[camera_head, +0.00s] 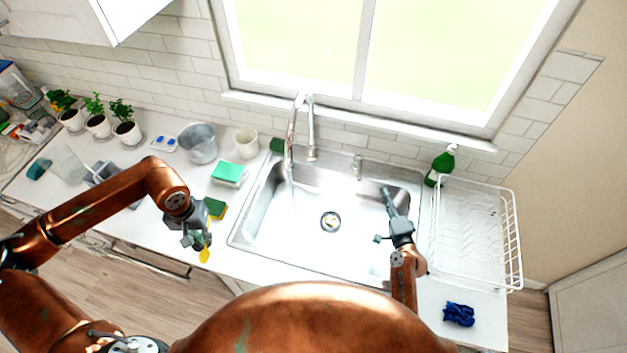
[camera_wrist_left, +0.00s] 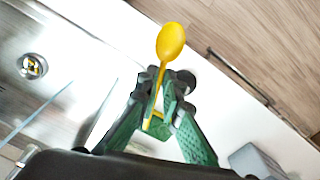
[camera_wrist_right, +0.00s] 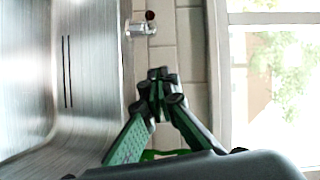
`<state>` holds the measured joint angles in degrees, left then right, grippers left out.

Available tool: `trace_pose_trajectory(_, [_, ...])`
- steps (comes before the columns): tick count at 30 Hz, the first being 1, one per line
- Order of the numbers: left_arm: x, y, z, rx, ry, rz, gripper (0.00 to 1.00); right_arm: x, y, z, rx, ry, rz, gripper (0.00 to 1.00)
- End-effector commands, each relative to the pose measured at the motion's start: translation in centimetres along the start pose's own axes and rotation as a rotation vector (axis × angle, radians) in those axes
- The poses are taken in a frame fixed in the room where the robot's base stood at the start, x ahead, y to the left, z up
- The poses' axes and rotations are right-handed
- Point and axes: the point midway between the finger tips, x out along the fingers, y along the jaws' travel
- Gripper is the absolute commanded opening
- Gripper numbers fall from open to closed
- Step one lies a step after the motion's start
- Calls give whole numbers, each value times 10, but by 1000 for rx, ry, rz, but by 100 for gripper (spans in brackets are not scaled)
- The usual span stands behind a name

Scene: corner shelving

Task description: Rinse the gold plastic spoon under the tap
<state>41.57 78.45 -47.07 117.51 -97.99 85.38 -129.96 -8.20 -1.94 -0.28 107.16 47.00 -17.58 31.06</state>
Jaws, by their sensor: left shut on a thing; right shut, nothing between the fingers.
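The gold-yellow plastic spoon (camera_head: 204,255) is held by my left gripper (camera_head: 199,240), left of the sink at the counter's front edge. In the left wrist view the spoon (camera_wrist_left: 171,42) has its handle between the shut fingers (camera_wrist_left: 160,98) and its bowl sticks out past them. The curved metal tap (camera_head: 308,115) stands at the back of the sink (camera_head: 278,222), apart from the spoon. My right gripper (camera_head: 387,197) is shut and empty over the right part of the sink; its fingers also show in the right wrist view (camera_wrist_right: 158,78).
A yellow-green sponge (camera_head: 215,208) lies beside my left gripper, with a green-topped block (camera_head: 229,173) behind it. A green bottle (camera_head: 440,166) and a white dish rack (camera_head: 474,282) stand right of the sink. A blue cloth (camera_head: 459,314) lies at front right.

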Motion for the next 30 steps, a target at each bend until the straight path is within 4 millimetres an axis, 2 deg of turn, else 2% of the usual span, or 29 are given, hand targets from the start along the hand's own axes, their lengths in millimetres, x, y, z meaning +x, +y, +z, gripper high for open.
trace_pose_trajectory(3, [-5, -1, 1, -3, 0, 0, 0, 28, -4, 2, 1, -4, -5, 0])
trace_pose_trajectory(11, [-10, -2, 1, -4, 1, 0, 0, 80, -3, 3, 0, -5, -3, 0])
trace_pose_trajectory(12, [-12, -2, 1, -4, 1, 0, 0, 79, -2, 12, 5, -6, 0, 0])
trace_pose_trajectory(18, [-17, -2, 1, -4, 2, 0, 0, 84, -2, 35, 1, -4, -1, 0])
trace_pose_trajectory(30, [-18, -1, 1, -3, 2, 0, 0, 85, -1, 41, 0, -2, -1, 0])
